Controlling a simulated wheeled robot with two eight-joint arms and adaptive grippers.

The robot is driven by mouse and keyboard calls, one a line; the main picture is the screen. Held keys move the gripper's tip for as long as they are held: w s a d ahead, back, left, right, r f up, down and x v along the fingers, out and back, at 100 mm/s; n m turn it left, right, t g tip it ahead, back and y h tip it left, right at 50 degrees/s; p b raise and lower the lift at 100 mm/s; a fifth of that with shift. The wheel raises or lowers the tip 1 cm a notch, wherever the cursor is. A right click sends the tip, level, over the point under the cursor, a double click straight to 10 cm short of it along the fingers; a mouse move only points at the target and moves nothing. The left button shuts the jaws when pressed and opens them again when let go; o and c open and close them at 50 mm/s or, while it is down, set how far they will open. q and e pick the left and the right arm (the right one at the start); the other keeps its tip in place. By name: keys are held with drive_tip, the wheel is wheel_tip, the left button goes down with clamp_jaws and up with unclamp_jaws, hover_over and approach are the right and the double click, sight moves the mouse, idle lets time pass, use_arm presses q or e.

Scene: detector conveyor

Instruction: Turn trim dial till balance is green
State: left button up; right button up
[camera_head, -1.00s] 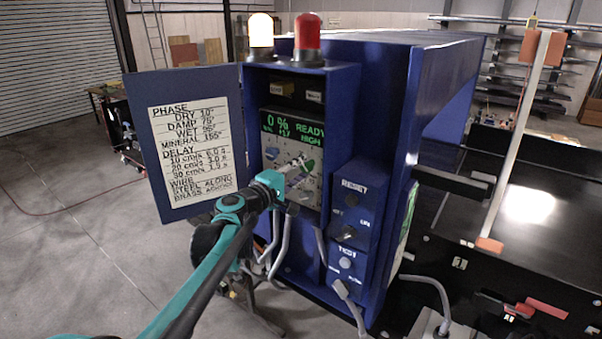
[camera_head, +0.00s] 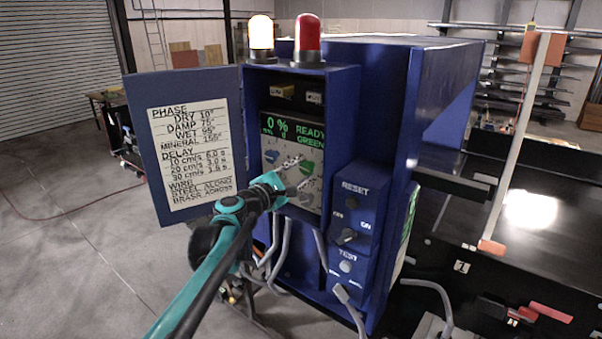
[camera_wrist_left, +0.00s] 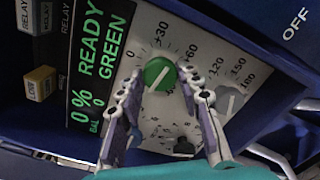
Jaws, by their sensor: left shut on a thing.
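The control panel holds a green round dial with a white pointer line (camera_wrist_left: 160,73), which also shows in the head view (camera_head: 306,168). I cannot read a name for it. My left gripper (camera_wrist_left: 160,80) has a finger on each side of the green dial and is shut on it; it also shows in the head view (camera_head: 297,173). The display (camera_wrist_left: 98,65) reads 0 %, READY, a balance of 0 and GREEN in green letters; it also shows in the head view (camera_head: 294,131). My right gripper is out of view.
A grey dial (camera_wrist_left: 228,100) and a black knob (camera_wrist_left: 184,146) sit near the green dial. A RESET and TEST box (camera_head: 350,215) stands to the right. An open door with a settings sheet (camera_head: 190,150) is at the left. Lamps (camera_head: 307,38) stand on top.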

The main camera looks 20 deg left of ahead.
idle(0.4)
use_arm(q)
drive_tip(key=o, duration=1.2)
drive_tip(key=shift+c, duration=0.2)
drive_tip(key=v, duration=1.2)
drive_tip(key=shift+f, duration=0.1)
